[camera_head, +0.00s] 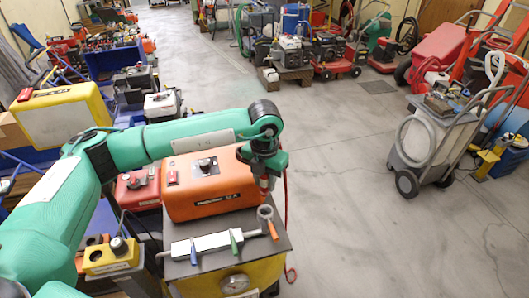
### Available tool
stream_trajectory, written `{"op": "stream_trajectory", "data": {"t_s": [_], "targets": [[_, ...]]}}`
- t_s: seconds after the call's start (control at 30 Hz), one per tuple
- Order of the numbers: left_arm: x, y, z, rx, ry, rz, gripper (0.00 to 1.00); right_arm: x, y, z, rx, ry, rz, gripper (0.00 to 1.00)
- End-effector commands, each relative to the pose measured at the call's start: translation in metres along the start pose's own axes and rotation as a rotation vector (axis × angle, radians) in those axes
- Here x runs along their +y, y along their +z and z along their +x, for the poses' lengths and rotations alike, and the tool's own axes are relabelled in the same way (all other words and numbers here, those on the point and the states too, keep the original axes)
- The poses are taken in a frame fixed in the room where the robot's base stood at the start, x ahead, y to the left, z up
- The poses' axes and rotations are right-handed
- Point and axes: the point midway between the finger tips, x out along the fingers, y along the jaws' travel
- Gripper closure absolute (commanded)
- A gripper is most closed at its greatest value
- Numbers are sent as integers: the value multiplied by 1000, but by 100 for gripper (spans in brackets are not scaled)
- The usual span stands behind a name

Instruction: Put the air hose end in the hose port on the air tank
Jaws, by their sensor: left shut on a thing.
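My left gripper (264,184) points down at the right end of the orange machine and is shut on what looks like the air hose end, mostly hidden by the fingers. A thin red hose (286,205) runs beside the gripper and hangs past the bench's right edge. The orange box-shaped machine (215,201), with a dark knob on top, stands on a dark bench top; I cannot tell whether it is the air tank. A grey ring (265,212) is just below the gripper, apart from it. I cannot make out the hose port. My right gripper is not in view.
Tools with blue, green and orange handles and a pale bar (207,243) lie on the bench front. A round gauge (234,284) is on the yellow front below. A yellow control box (110,257) stands left. Open floor lies right, before a grey cart (430,145).

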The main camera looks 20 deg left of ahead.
Motion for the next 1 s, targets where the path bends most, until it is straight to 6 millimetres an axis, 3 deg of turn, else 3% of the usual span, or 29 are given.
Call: {"op": "stream_trajectory", "data": {"t_s": [0.1,0.23,0.7,0.87,1.0], "targets": [[-1,-4,5,1,-2,-8,95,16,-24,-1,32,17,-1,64],[-1,-4,9,2,-3,-9,95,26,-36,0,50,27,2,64],[-2,-4,40,2,-3,-7,95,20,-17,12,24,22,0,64],[-2,-4,53,2,-3,-7,95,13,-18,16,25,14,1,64],[-2,-4,51,1,-4,-7,95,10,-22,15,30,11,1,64]]}}
